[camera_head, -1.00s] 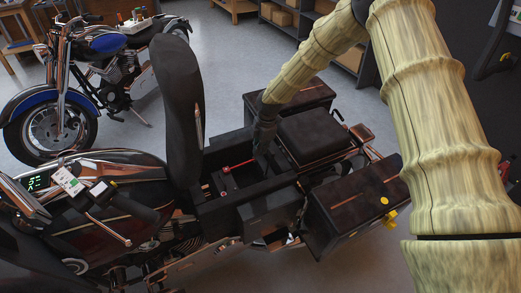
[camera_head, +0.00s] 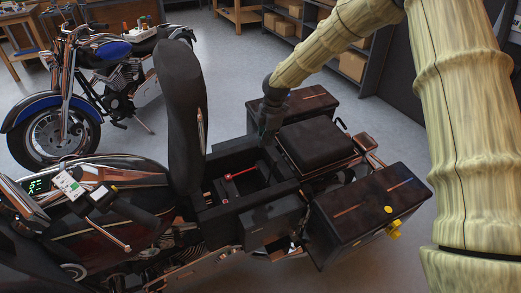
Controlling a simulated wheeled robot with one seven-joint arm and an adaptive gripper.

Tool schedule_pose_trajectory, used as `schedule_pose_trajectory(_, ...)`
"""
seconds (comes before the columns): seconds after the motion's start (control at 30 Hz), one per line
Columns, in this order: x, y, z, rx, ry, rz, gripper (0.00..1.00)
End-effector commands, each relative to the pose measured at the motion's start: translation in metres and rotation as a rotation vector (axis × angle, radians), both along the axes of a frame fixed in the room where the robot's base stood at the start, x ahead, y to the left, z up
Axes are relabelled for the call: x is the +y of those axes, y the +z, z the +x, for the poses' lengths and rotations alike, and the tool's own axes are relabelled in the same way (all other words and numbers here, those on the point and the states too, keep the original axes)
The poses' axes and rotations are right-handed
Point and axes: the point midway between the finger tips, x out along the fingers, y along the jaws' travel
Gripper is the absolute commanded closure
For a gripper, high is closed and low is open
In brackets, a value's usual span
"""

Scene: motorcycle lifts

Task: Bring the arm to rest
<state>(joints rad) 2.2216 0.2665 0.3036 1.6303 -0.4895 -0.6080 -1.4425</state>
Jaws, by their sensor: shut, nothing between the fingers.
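My arm comes down from the upper right with a bamboo-like surface. My gripper (camera_head: 268,128) is dark and small in the view, above the back edge of an open black compartment (camera_head: 236,204) on the near motorcycle. Its fingers look closed, with nothing seen between them. A thin red-handled item (camera_head: 241,174) lies inside the compartment, apart from the gripper.
The near motorcycle has a tall upright seat back (camera_head: 181,110), a black padded seat (camera_head: 316,145) and a side case (camera_head: 368,212) close to the gripper. A blue motorcycle (camera_head: 100,70) stands behind left. Shelves with boxes (camera_head: 353,66) stand at the back. Grey floor is open between.

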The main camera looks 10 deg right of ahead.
Motion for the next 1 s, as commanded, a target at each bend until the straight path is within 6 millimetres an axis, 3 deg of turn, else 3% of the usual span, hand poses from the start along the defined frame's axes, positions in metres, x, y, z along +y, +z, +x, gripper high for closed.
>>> schedule_pose_trajectory(0.27,-0.004,0.006,-0.001,0.001,-0.003,0.001,1.00)
schedule_pose_trajectory(0.37,-0.001,-0.009,-0.010,0.014,-0.032,0.009,1.00)
schedule_pose_trajectory(0.47,0.007,-0.041,-0.031,0.038,-0.109,0.032,1.00)
schedule_pose_trajectory(0.77,0.030,-0.166,-0.146,0.152,-0.528,0.105,1.00)
schedule_pose_trajectory(1.0,0.027,-0.241,-0.263,0.232,-0.933,0.112,1.00)
